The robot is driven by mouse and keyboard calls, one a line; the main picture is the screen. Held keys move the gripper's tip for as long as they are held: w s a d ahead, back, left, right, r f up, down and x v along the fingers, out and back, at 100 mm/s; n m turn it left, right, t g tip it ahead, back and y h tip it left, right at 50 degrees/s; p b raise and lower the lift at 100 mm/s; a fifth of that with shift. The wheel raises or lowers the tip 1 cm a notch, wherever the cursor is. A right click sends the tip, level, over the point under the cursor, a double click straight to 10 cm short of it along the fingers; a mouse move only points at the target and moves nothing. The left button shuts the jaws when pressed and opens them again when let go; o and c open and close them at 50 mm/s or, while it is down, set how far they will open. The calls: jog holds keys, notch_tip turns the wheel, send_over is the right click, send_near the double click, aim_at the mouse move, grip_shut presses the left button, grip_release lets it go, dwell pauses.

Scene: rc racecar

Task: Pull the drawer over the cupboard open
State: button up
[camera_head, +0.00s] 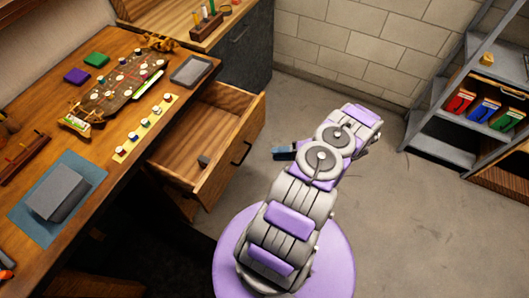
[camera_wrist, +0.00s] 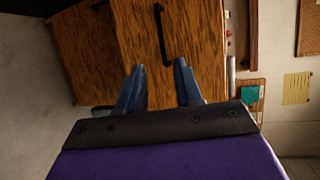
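The wooden drawer (camera_head: 222,170) is pulled out from under the workbench, and its inside shows in the head view. Its dark bar handle (camera_head: 241,153) is on the front face and also shows in the wrist view (camera_wrist: 160,32). The cupboard (camera_head: 174,200) is partly visible below the drawer; a wooden front with its own dark handle shows left of the drawer front (camera_wrist: 178,35) in the wrist view. My gripper (camera_head: 283,153) is right of the drawer handle, apart from it. Its two blue fingers (camera_wrist: 158,66) are spread and empty, with the handle beyond the gap between them.
The workbench (camera_head: 105,180) holds a board with parts, a grey box (camera_head: 58,196) on a blue mat and a grey tray (camera_head: 192,70). Metal shelves (camera_head: 440,150) stand at right. The floor (camera_head: 400,230) between is clear.

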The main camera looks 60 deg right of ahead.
jog(key=v, duration=0.4)
jog(key=shift+s+d+r, duration=0.1)
jog(key=shift+s+d, duration=0.05)
jog(key=shift+s, duration=0.2)
dwell(0.3)
